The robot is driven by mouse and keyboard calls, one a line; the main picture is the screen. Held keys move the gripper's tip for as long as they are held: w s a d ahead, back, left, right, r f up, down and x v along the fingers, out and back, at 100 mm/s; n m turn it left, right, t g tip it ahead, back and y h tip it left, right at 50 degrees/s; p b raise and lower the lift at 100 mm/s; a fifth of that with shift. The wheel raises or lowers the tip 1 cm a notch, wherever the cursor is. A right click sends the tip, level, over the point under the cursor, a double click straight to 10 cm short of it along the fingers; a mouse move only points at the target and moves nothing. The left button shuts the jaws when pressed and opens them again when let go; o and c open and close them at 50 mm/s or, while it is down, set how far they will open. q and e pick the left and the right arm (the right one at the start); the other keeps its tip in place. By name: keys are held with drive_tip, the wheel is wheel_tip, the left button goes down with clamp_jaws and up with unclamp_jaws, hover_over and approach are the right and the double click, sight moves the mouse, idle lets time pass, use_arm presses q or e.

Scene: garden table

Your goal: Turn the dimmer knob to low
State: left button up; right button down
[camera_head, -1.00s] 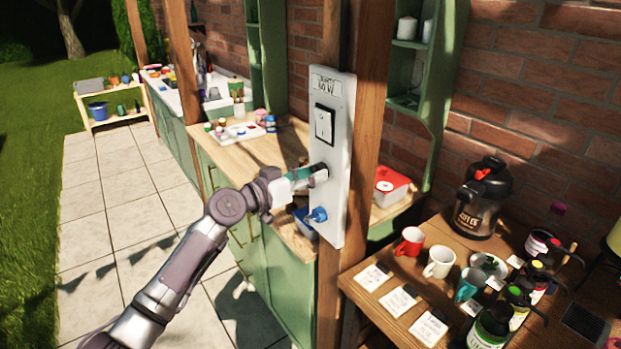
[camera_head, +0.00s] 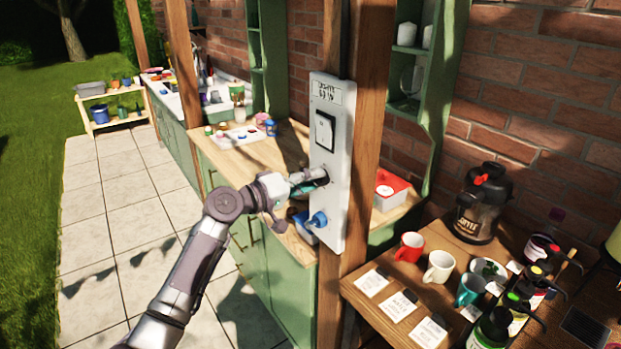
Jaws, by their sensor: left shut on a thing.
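A tall white control panel (camera_head: 330,229) is fixed to a wooden post. It carries a small label with dark lettering (camera_head: 327,92) at the top and a black-framed rocker switch (camera_head: 325,131) below it. The dark dimmer knob (camera_head: 324,179) sits mid-panel, largely hidden by my gripper. My left gripper (camera_head: 318,178) reaches in from the left and is shut on the knob. My right gripper is not in view.
A wooden table (camera_head: 357,312) at the lower right holds mugs (camera_head: 440,265), cards, bottles and a black coffee jug (camera_head: 482,204). Behind the panel is a green-fronted counter (camera_head: 277,135) with a red-rimmed box (camera_head: 389,190). The paved path (camera_head: 120,200) at left is clear.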

use_arm(q)
drive_tip(key=shift+n+p, duration=0.35)
drive_tip(key=shift+n, duration=0.75)
drive_tip(key=o, duration=1.1)
drive_tip(key=shift+o, duration=0.2)
drive_tip(key=shift+a, duration=0.15)
drive_tip(key=v, duration=1.1)
drive_tip(key=shift+s+a, duration=0.2)
drive_tip(key=shift+a, duration=0.15)
